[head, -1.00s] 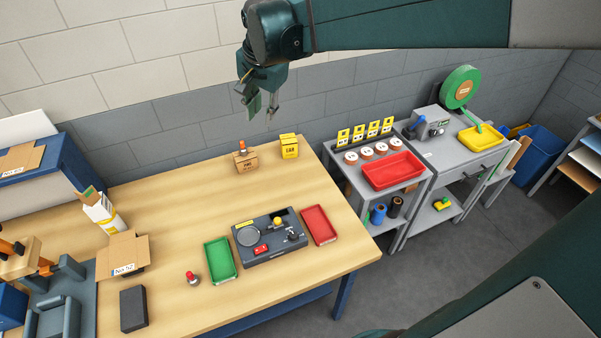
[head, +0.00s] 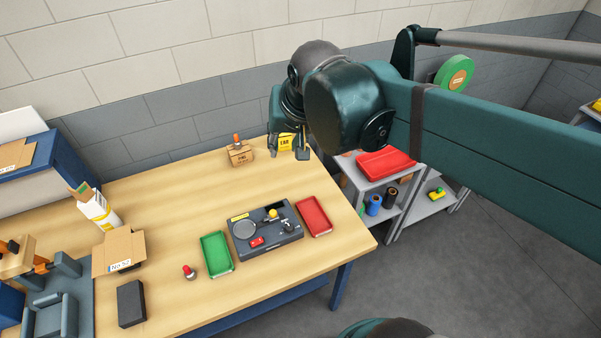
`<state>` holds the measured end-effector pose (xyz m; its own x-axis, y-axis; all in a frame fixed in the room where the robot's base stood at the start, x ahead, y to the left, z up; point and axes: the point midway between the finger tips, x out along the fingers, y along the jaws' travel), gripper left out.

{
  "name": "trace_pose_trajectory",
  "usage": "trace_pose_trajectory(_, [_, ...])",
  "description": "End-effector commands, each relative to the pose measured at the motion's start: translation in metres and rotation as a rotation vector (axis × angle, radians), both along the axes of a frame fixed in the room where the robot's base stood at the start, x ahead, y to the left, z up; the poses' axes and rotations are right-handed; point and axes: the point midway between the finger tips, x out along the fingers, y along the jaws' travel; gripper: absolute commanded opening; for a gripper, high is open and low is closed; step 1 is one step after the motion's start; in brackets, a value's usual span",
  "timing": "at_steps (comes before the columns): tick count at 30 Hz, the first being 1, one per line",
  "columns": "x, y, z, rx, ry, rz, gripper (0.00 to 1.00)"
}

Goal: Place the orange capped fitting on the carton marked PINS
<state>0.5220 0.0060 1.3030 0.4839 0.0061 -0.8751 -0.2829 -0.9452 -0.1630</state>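An orange-capped fitting (head: 237,139) stands upright on top of a small brown carton (head: 240,158) at the back of the wooden table. The carton's printed label is too small to read surely but looks like PINS. My gripper (head: 288,155) hangs to the right of this carton, pointing down, its two fingers apart with nothing seen between them. It is in front of or over a yellow carton (head: 285,142), which it partly hides. It is apart from the fitting in the picture.
A red-capped fitting (head: 189,272) stands near the table's front. A green tray (head: 217,254), a dark device (head: 266,229) and a red tray (head: 314,216) lie mid-table. An open carton (head: 119,251) and black block (head: 131,303) are at left. The back-left tabletop is clear.

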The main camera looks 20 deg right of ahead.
Motion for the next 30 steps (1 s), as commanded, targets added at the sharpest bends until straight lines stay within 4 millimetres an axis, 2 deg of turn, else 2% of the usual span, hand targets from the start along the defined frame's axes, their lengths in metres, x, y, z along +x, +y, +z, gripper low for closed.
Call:
trace_pose_trajectory(1, [-0.010, -0.001, -0.004, -0.013, -0.011, 0.023, 0.25])
trace_pose_trajectory(9, [-0.052, -0.004, -0.022, -0.099, -0.066, 0.159, 0.25])
trace_pose_trajectory(15, [-0.074, -0.006, -0.035, -0.153, -0.100, 0.238, 0.25])
trace_pose_trajectory(21, [-0.084, -0.006, -0.041, -0.180, -0.114, 0.274, 0.25])
trace_pose_trajectory(30, [-0.085, -0.006, -0.042, -0.183, -0.116, 0.278, 0.25])
